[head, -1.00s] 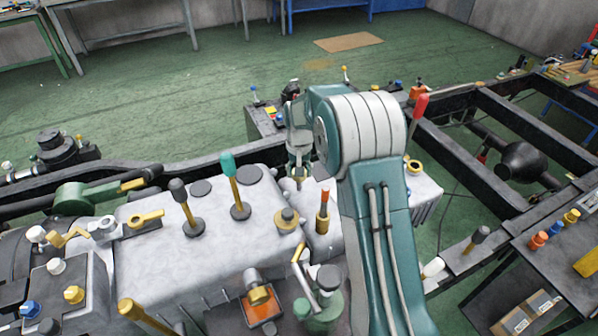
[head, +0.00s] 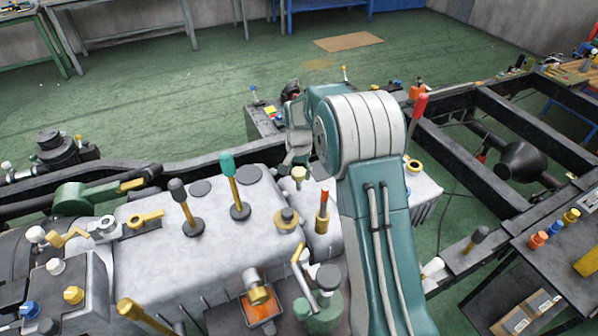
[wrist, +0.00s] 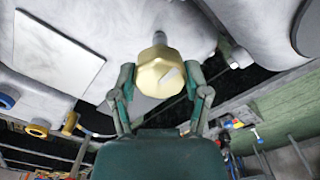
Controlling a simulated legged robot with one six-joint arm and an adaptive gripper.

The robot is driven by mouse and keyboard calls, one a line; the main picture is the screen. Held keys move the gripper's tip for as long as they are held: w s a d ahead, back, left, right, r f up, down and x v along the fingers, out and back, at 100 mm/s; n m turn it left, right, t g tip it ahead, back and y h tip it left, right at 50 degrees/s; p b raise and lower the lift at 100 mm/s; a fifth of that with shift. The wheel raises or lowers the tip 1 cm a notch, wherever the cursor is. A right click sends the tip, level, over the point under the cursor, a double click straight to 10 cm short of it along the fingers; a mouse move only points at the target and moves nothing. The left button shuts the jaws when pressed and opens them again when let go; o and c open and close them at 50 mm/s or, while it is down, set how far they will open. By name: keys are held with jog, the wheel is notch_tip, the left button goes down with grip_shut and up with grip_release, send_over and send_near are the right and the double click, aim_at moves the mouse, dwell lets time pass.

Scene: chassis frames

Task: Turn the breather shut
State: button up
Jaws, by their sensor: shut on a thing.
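The breather (wrist: 158,74) is a brass, many-sided cap on a short grey stem, seen close in the wrist view. My gripper (wrist: 161,84) has one finger on each side of the cap and is shut on it. In the head view the breather (head: 299,174) shows as a small pale brass cap at the back edge of the grey housing, just below my gripper (head: 298,163). My arm hides part of the area to its right, and the finger contact is too small to make out there.
Upright levers with a teal knob (head: 228,164), a dark knob (head: 177,187) and a red tip (head: 323,208) stand on the grey housing (head: 150,260) near the breather. A brass fitting (head: 286,218) sits in front. Black chassis rails (head: 455,165) run at right.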

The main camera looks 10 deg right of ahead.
aim_at(298, 171)
jog(key=shift+f, duration=0.15)
jog(key=o, duration=1.1)
jog(key=shift+a, duration=0.1)
jog(key=shift+o, duration=0.2)
jog(key=shift+r, duration=0.25)
notch_tip(298, 171, up, 12)
jog(key=shift+f, duration=0.2)
